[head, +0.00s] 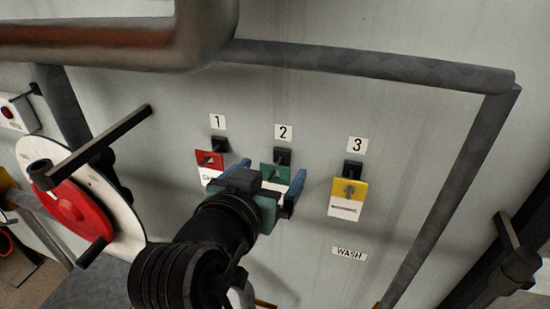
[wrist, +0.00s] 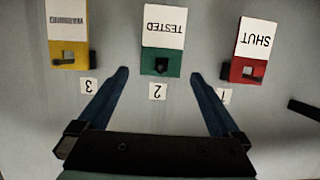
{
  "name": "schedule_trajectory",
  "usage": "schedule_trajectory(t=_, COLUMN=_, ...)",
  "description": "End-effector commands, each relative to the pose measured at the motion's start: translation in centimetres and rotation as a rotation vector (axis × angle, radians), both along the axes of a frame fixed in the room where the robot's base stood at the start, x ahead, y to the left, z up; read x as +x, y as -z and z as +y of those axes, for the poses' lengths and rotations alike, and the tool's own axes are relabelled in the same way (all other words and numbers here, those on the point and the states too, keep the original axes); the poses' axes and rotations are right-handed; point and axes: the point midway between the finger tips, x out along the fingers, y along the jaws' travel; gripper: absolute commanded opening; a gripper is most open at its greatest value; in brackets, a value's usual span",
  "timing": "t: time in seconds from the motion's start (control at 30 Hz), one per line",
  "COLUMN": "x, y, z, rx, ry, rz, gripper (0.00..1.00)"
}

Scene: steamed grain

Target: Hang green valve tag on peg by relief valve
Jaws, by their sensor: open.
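The green tag (head: 275,173) with a white lower part hangs on a black peg (head: 283,154) under label 2. In the wrist view the green tag (wrist: 161,62) appears upside down and its white part reads TESTED. My gripper (head: 268,182) is open in front of the panel. In the wrist view its two blue fingers (wrist: 160,76) point towards the green tag, one to each side, with a visible gap to it. The gripper partly covers the tag in the head view. I cannot identify a relief valve or its peg in these frames.
A red tag (head: 209,159) hangs under label 1 and a yellow tag (head: 349,190) under label 3, flanking the green one. A grey pipe (head: 370,65) frames the panel above and right. A red handwheel (head: 72,208) with a black lever stands left. A WASH label (head: 349,254) is below.

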Motion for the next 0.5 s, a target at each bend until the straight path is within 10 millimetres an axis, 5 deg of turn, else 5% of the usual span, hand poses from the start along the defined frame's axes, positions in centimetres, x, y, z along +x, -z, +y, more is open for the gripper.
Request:
schedule_trajectory(t=0.2, x=2.3, y=0.6, z=-0.7, rx=0.001, ry=0.000, rz=0.000, gripper=1.00)
schedule_trajectory(t=0.5, x=2.8, y=0.9, z=-0.9, rx=0.002, ry=0.000, rz=-0.002, gripper=1.00)
